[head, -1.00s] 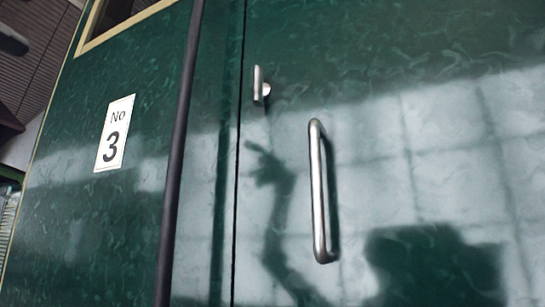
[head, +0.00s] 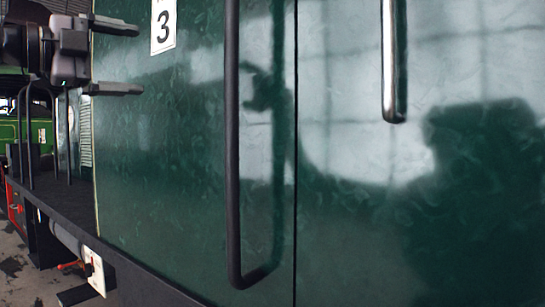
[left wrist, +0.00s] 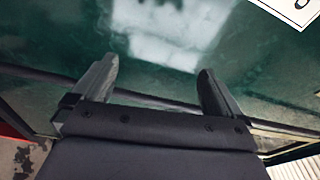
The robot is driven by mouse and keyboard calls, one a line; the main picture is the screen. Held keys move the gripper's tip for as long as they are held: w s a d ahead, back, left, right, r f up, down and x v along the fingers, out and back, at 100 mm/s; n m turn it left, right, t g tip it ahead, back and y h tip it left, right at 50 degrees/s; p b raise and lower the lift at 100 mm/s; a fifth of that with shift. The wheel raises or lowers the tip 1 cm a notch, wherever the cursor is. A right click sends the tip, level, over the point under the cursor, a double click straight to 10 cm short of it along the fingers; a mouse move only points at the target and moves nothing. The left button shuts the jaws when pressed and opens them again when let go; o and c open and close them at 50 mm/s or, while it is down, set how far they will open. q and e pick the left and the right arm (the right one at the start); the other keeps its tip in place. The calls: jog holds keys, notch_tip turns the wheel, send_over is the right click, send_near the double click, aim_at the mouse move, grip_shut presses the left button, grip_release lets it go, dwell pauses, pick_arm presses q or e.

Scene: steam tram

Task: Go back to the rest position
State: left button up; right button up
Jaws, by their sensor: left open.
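My left gripper (head: 139,60) is at the upper left of the head view, in front of the dark green tram side (head: 160,180). Its two fingers point right and are apart, with nothing between them. In the left wrist view the two fingers (left wrist: 155,70) are also spread and empty, with green panel beyond them. I cannot tell the exact gap to the panel. My right gripper is in neither view.
A dark vertical grab rail (head: 232,150) and a silver door handle (head: 394,60) stand out from the tram side. A white number 3 plate (head: 163,25) is near the gripper. A dark ledge (head: 65,200) with railings runs at left. Shadows fall on the panel.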

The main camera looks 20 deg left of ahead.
pick_arm(q)
jog(key=w+d+f+m+g+h, duration=0.1)
jog(key=w+d+f+h, duration=0.15)
jog(key=f, duration=0.65)
jog(key=w+d+f+h, duration=0.1)
jog(key=w+d+f, duration=0.2)
jog(key=f, duration=0.5)
jog(key=w+d+f+m+g+h, duration=0.1)
jog(key=w+d+f+h, duration=0.15)
jog(key=f, duration=0.65)
jog(key=s+a+f+n+t+y, duration=0.1)
jog(key=s+f+n+y, duration=0.15)
jog(key=f, duration=0.75)
jog(key=s+f+n+t+y, duration=0.1)
jog(key=f+n+y, duration=0.25)
jog(key=f, duration=0.65)
jog(key=s+a+f+n+y, duration=0.15)
jog(key=f+n, duration=0.25)
jog(key=f, duration=0.5)
jog(key=s+a+f+n+g+y, duration=0.25)
jog(key=s+f+g+y, duration=0.4)
jog(key=s+f, duration=1.5)
jog(key=d+f+n+h, duration=0.2)
jog(key=d+n, duration=0.7)
jog(key=d, duration=0.7)
notch_tip(320, 180, up, 9)
jog(key=s+p, duration=0.1)
jog(key=p, duration=1)
jog(key=shift+a+t+y, duration=0.4)
jog(key=shift+t, duration=0.05)
